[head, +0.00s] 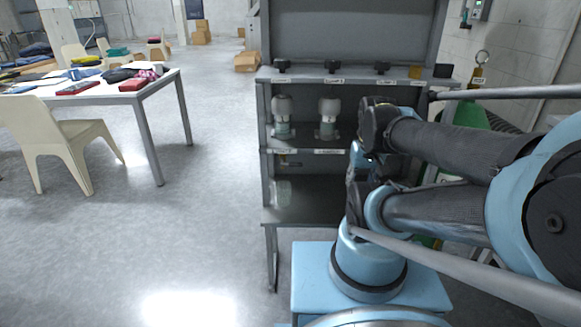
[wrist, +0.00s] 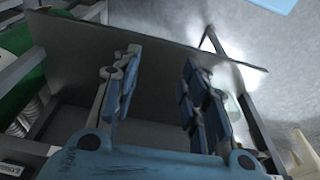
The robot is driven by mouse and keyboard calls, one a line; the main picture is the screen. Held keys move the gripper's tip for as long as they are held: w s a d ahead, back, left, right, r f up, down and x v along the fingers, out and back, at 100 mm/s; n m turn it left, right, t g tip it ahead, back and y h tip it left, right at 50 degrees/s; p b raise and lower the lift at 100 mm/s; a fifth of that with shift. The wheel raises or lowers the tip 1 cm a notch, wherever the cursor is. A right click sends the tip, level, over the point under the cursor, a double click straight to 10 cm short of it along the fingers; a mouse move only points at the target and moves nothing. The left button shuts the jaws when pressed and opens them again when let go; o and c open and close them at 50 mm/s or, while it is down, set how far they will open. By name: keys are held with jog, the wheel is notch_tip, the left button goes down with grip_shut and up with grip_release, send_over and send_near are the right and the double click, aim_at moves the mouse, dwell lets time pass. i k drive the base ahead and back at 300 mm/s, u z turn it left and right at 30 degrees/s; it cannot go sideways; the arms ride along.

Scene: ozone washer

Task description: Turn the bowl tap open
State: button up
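The grey washer stand (head: 262,150) is ahead in the head view. Three black knobs, the left (head: 281,66), middle (head: 332,66) and right (head: 382,67), sit along its top ledge above small labels. A small tap-like fitting (head: 287,162) shows under the middle shelf, above a faint clear vessel (head: 281,192). I cannot tell which of these is the bowl tap. In the wrist view my gripper (wrist: 160,70) is open, its two blue-padded fingers wide apart with nothing seen between them. In the head view my arm covers the stand's right part, and the gripper cannot be made out clearly.
Two white-topped canisters, left (head: 282,108) and right (head: 328,112), stand on the middle shelf. A cluttered table (head: 150,92) and a cream chair (head: 70,135) are at left. A green object (head: 470,113) is behind my arm. The floor (head: 200,225) between table and stand is clear.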

aim_at(281, 161)
jog(key=k, duration=1.85)
jog(key=z, duration=0.5)
jog(key=i, duration=1)
jog(key=u, duration=0.05)
